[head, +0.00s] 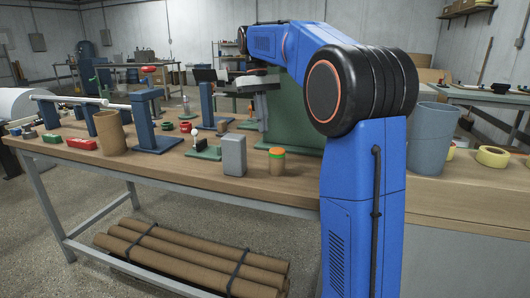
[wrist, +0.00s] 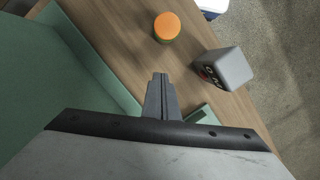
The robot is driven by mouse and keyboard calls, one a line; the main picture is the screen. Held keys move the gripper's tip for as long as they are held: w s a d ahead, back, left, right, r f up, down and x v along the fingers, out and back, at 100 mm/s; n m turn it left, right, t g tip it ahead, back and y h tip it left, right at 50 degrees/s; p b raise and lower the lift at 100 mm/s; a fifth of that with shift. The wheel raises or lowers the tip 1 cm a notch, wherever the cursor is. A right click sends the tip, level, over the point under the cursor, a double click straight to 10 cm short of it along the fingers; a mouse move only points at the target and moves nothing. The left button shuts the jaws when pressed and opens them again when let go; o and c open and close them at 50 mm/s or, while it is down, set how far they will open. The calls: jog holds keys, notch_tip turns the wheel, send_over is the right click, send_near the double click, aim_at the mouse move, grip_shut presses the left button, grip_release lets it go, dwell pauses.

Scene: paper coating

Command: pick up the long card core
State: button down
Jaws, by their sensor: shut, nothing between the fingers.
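Long brown card tubes (head: 190,262), bound with dark straps, lie in a bundle low down beneath the workbench. A shorter, wide brown tube (head: 109,133) stands upright on the bench at the left. I cannot tell from the frames which of these is the long card core. In the wrist view my gripper (wrist: 160,80) has its fingers together, with nothing between them, pointing toward the bench top. In the head view its fingertips cannot be made out. No card tube shows in the wrist view, so my gripper is well apart from them.
A grey block (head: 233,155) and an orange-lidded jar (head: 277,161) stand near the bench's front edge; the wrist view shows them beyond my fingers. A green panel (wrist: 50,90) is close on the left there. A blue-grey bin (head: 432,140) and yellow tape roll (head: 492,156) sit right.

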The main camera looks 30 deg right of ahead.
aim_at(277, 164)
jog(key=x, duration=0.6)
jog(key=w+x, duration=0.1)
jog(key=x, duration=0.2)
jog(key=shift+d+f, duration=0.15)
jog(key=s, duration=0.2)
jog(key=shift+s+f, duration=0.2)
jog(key=shift+s, duration=0.85)
jog(key=s, duration=1.3)
jog(key=shift+w, duration=0.1)
